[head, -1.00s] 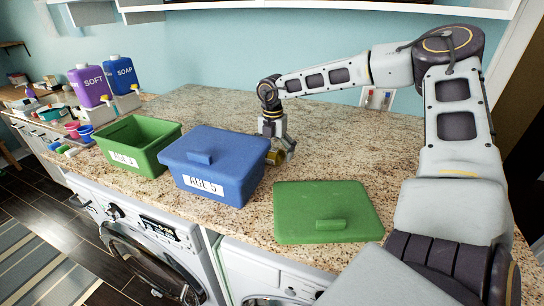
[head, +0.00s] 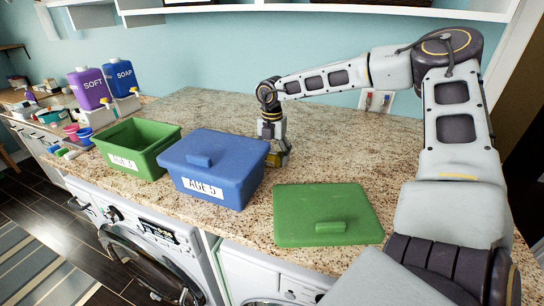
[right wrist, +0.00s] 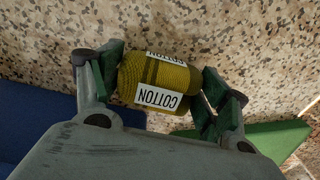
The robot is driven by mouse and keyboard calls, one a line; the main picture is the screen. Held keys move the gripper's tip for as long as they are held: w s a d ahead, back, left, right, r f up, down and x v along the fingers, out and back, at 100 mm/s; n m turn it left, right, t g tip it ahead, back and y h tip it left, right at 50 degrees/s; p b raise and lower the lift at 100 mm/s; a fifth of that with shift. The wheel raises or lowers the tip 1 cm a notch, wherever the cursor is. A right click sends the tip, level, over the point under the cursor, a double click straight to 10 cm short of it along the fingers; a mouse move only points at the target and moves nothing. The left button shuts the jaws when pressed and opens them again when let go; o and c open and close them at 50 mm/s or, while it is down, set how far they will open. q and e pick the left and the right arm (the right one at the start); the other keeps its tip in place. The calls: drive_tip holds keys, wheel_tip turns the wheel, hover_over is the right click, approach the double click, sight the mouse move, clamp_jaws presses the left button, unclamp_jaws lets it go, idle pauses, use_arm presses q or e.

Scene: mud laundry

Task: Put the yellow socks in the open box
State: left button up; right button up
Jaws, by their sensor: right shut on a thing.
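My right gripper (head: 275,157) is shut on the yellow socks (right wrist: 160,80), low over the counter just right of the blue box. In the right wrist view the socks are a rolled bundle with white "COTTON" labels, between the two fingers. In the head view only a small bit of yellow (head: 274,159) shows; the rest is hidden by the gripper. The open green box (head: 158,166) stands at the left, its top uncovered and its label hard to read. My left gripper is not in view.
A blue box (head: 235,195) with its lid on, labelled "AGE 5", stands between the gripper and the open box. A green lid (head: 290,215) lies on the counter at the right. Purple (head: 88,90) and blue (head: 121,76) bottles stand at the back left. The back counter is clear.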

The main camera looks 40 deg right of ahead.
drive_tip(key=shift+r, duration=0.85)
wheel_tip(320, 180, up, 26)
drive_tip(key=b, duration=0.2)
drive_tip(key=shift+b, duration=0.4)
drive_tip(key=shift+s, duration=0.1)
